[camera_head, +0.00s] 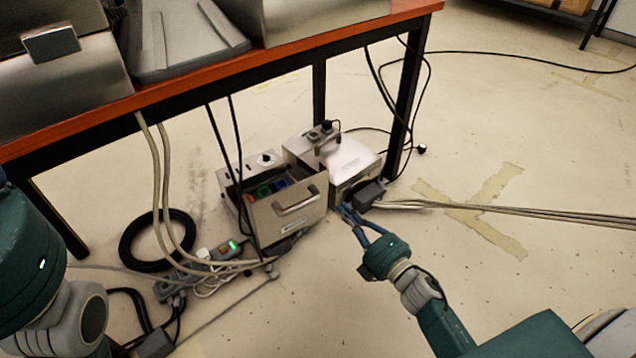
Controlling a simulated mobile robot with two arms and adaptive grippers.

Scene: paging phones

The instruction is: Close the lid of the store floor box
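A metal floor box (229,190) stands on the floor under the table, with its inside exposed from above. Green, blue and reddish parts (265,190) show inside it. A pale panel with a bar handle (296,206) stands at its front and looks like the lid; its hinge is hidden. My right gripper (348,211) is low over the floor, to the right of this panel and apart from its handle. Its fingertips are close to a dark block beside the neighbouring unit, and I cannot tell if they touch anything. My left arm is at the left edge; its gripper is out of view.
A second metal unit (345,160) stands right beside the box. The orange-edged table (300,42) and its black legs stand above and around them. Cables, a power strip (215,252) and a black coil (128,244) lie at left. Floor at right is mostly open, crossed by cables.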

